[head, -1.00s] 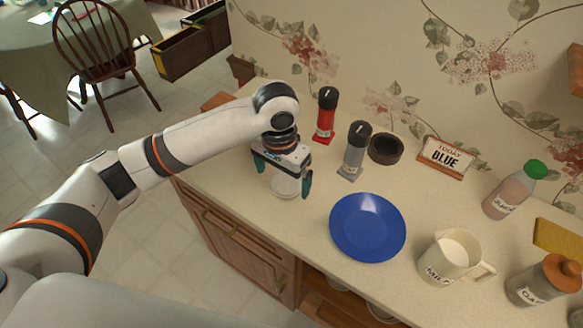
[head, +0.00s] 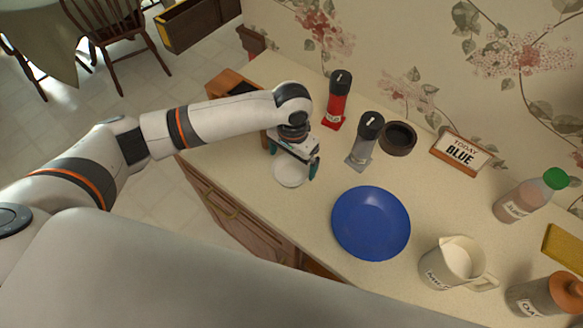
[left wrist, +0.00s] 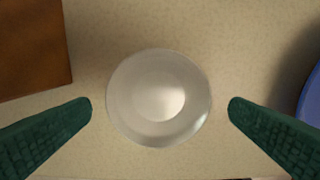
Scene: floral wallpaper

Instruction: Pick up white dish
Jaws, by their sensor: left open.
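The white dish (head: 290,172) is small and round and lies on the counter, left of the blue plate, partly hidden by my left gripper in the head view. In the left wrist view the dish (left wrist: 160,97) is whole and near the middle. My left gripper (head: 293,164) is open above it. Its two green fingertips (left wrist: 160,108) stand on either side of the dish with a gap on each side, and nothing is between them that they touch. How high they are above the counter I cannot tell exactly. My right gripper is not in view.
The blue plate (head: 371,224) lies right of the dish. A red shaker (head: 337,100), a grey shaker (head: 366,140) and a dark round bowl (head: 398,138) stand behind. A brown wooden box (head: 232,91) is at the back left. A milk jug (head: 452,263) stands right.

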